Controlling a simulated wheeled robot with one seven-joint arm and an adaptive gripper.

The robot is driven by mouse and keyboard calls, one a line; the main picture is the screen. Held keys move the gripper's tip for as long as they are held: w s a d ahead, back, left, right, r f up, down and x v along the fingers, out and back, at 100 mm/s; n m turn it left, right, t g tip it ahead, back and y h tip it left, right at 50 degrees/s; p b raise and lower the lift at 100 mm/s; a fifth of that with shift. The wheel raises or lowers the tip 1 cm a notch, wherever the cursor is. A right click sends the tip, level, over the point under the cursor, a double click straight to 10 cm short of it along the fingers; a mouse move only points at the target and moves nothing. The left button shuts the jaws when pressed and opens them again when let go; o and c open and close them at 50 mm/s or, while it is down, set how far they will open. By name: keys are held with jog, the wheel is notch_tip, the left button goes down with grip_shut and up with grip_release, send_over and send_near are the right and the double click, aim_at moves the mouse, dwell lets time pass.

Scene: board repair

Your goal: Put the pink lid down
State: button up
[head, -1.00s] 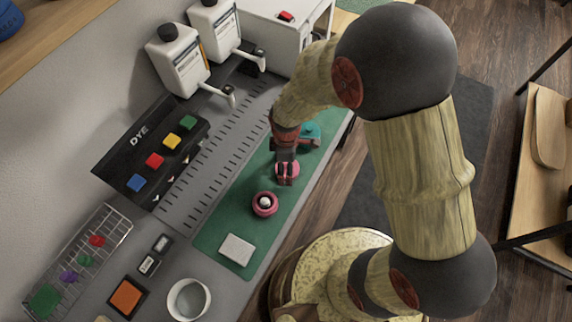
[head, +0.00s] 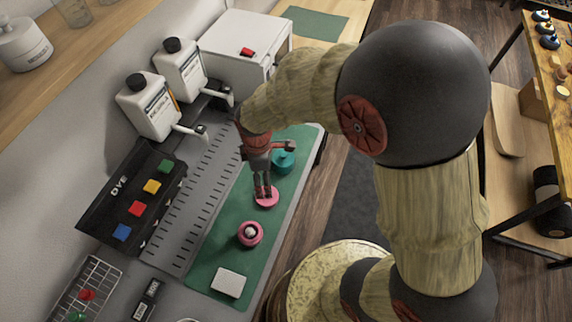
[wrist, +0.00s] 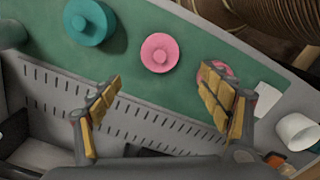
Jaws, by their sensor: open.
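The pink lid (head: 268,199) lies flat on the green mat (head: 222,240), knob up; it also shows whole in the wrist view (wrist: 160,53). My gripper (head: 263,190) is open and empty. In the wrist view its fingers (wrist: 163,95) are spread wide, with the lid beyond the gap and touching neither. A pink round container (head: 250,234) with a whitish thing in its middle stands nearer on the mat; my right finger partly hides it in the wrist view (wrist: 226,70). A teal lid (head: 284,161) lies on the mat's far side.
A white block (head: 229,283) lies at the mat's near end. The dye rack (head: 132,200) and two pump bottles (head: 150,106) stand on the left by the wall. A white box (head: 236,50) is behind. The bench edge runs along the mat's right.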

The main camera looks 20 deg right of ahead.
jog(key=s+d+r+m+t, duration=0.1)
jog(key=d+r+m, duration=0.2)
jog(key=r, duration=0.5)
jog(key=s+d+r+m+t, duration=0.1)
jog(key=d+r+m+t, duration=0.2)
jog(key=r, duration=0.4)
jog(key=s+d+r+m+t, duration=0.1)
jog(key=s+d+r+m, duration=0.5)
jog(key=s+r+m, duration=0.3)
jog(key=shift+s+d+r+m+t, duration=0.3)
jog(key=shift+s+r+m, duration=0.1)
jog(key=shift+s+r, duration=0.4)
jog(key=shift+w+a+r, duration=0.1)
